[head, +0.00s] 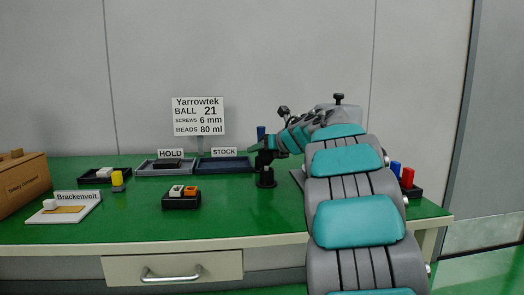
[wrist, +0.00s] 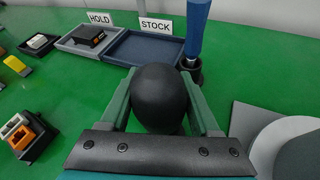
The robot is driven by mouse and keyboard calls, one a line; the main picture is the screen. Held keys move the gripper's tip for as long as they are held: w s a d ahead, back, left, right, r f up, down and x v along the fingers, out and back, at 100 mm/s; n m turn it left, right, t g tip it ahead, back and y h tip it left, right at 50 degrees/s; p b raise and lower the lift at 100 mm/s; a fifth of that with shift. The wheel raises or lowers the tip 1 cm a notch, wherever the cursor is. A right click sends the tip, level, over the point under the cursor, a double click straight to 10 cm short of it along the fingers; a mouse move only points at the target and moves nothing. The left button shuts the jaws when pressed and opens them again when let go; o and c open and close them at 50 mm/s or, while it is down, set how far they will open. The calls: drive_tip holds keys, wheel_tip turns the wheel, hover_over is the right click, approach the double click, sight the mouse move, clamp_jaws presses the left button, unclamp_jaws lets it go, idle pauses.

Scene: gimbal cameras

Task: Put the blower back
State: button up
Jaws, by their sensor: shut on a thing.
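The blower, a black rounded bulb (wrist: 158,98), is between the two green fingers of my gripper (wrist: 163,100) in the wrist view. My gripper is shut on it. In the head view my gripper (head: 262,148) is above the green table, right of the STOCK tray, with dark parts below it. A small black holder-like piece (head: 265,180) shows under it on the table; I cannot tell whether the blower touches it. The blower's lower end is hidden in the wrist view.
A blue-handled tool (wrist: 198,28) stands in a black cup close beyond my gripper. The STOCK tray (head: 223,171) is empty; the HOLD tray (head: 149,172) holds a dark box. A black block with white and orange pieces (head: 181,202) stands left.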

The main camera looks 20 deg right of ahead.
drive_tip(key=o, duration=1.2)
drive_tip(key=v, duration=1.2)
drive_tip(key=shift+r+b, duration=0.15)
drive_tip(key=shift+b, duration=0.15)
